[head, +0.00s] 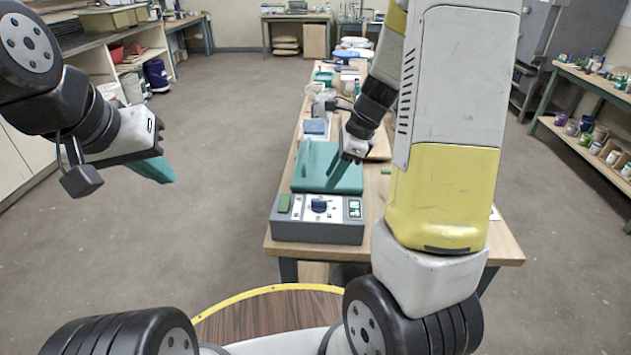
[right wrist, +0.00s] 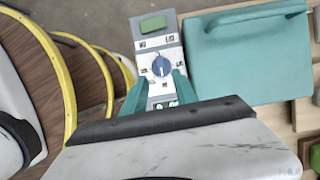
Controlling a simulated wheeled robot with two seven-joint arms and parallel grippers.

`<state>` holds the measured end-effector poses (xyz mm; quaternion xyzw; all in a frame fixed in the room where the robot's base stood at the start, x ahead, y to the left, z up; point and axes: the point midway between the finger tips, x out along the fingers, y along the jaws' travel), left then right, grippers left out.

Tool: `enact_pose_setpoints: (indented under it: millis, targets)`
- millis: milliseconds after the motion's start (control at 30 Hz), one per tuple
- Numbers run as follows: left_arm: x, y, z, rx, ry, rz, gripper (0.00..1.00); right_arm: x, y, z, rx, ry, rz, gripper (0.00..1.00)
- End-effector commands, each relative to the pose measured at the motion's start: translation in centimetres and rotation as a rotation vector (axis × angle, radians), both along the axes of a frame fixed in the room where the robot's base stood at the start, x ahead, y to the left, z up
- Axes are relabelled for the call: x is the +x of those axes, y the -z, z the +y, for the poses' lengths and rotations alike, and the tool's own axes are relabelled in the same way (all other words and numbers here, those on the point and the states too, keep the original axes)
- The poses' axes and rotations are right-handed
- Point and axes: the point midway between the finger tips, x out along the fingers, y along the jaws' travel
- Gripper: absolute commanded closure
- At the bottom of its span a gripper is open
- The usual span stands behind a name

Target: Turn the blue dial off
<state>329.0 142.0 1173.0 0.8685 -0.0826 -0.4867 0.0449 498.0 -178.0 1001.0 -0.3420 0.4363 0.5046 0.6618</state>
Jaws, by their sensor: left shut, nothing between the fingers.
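The blue dial (head: 319,205) sits on the top panel of a grey control box (head: 318,231) at the table's near end. It also shows in the right wrist view (right wrist: 161,66), with its pointer line tilted. My right gripper (head: 337,170) hangs above the box's far side, teal fingers pointing down. In the right wrist view its fingers (right wrist: 161,82) are apart, with the dial just beyond the gap between the tips. I see no contact with the dial. My left gripper (head: 161,171) is shut and empty, over the floor at the left, far from the box.
A green button (head: 284,203) and a lit green display (head: 354,208) flank the dial. A teal lidded case (head: 327,168) stands right behind the box. More items crowd the table behind. Floor (head: 215,170) left of the table is clear.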

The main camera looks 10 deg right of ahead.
Motion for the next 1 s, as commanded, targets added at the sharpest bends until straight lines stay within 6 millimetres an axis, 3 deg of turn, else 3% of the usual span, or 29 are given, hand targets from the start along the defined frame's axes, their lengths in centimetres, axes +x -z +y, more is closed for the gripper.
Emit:
enact_pose_setpoints:
  millis: [533, 933, 1000]
  targets:
    - [0.0, 0.0, 0.0, 0.000, 0.000, 0.000, 1.00, 0.8, 6.7, 2.3, 0.000, 0.022, 0.016, 0.65]
    - [0.0, 0.0, 0.0, 0.000, 0.000, 0.000, 1.00, 1.0, 7.6, 2.8, 0.000, 0.021, 0.012, 0.65]
    - [0.0, 0.0, 0.0, 0.000, 0.000, 0.000, 1.00, 1.0, 7.6, 2.8, 0.001, 0.021, 0.013, 0.77]
